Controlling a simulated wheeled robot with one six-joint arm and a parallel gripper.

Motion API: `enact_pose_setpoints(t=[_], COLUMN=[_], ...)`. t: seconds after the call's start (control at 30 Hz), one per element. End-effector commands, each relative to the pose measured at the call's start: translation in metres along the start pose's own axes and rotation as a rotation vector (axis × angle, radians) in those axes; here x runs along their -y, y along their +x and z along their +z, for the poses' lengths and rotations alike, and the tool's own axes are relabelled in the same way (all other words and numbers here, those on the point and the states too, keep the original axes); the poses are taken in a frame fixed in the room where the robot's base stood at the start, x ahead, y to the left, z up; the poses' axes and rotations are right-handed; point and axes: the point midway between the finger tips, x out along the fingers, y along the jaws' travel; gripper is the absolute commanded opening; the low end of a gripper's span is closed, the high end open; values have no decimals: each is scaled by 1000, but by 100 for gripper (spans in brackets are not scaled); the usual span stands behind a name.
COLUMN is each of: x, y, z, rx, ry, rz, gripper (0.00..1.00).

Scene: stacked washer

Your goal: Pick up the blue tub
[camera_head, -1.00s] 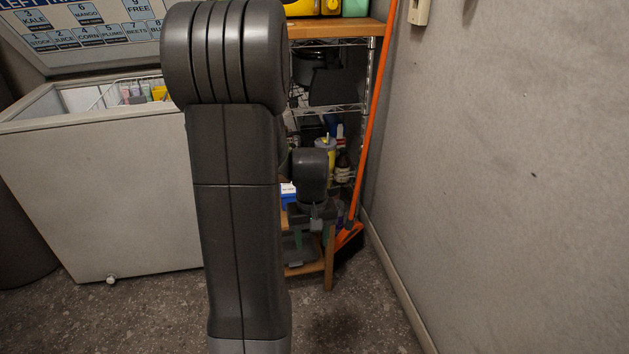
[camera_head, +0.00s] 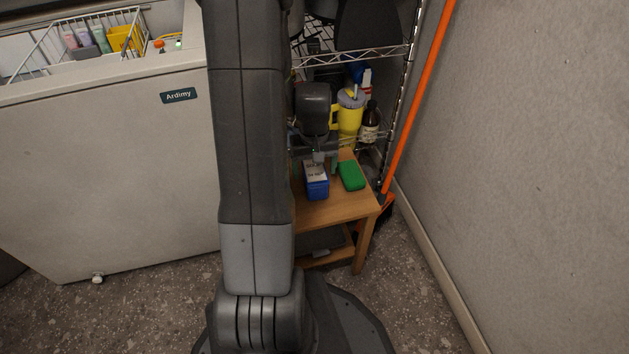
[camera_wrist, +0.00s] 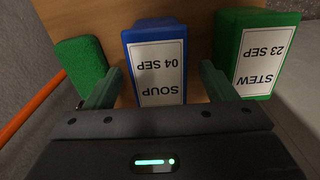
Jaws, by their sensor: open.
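The blue tub (camera_head: 317,189) stands on a small wooden table in the head view, with a white label on its top. In the wrist view the blue tub (camera_wrist: 143,39) lies between my two fingers, its label reading "SOUP 04 SEP" upside down. My gripper (camera_wrist: 158,88) is open, with one finger on each side of the tub's near part. I cannot tell whether the fingers touch it. In the head view my gripper (camera_head: 318,165) is over the tub's rear part and hides some of it.
A green block (camera_head: 351,176) lies right of the tub. A green tub (camera_wrist: 259,50) labelled "STEW 23 SEP" stands on its other side. The wooden table (camera_head: 340,208) is small. A wire shelf with bottles, an orange broom handle (camera_head: 414,105) and a white freezer (camera_head: 110,180) are close by.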

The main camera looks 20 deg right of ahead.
Motion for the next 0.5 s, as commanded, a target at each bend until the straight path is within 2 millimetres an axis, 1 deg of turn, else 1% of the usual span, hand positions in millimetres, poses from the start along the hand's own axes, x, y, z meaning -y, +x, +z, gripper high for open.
enact_pose_setpoints(t=[0.03,0.17,0.23,0.43,0.5], x=[-1,-1,-1,-1,-1], y=[14,31,34,32,32], z=[-1,-2,-2,-2,-2], rx=[2,2,1,0,0], ry=[1,0,0,0,0], rz=[0,0,0,0,0], gripper=[78,78,78,78,64])
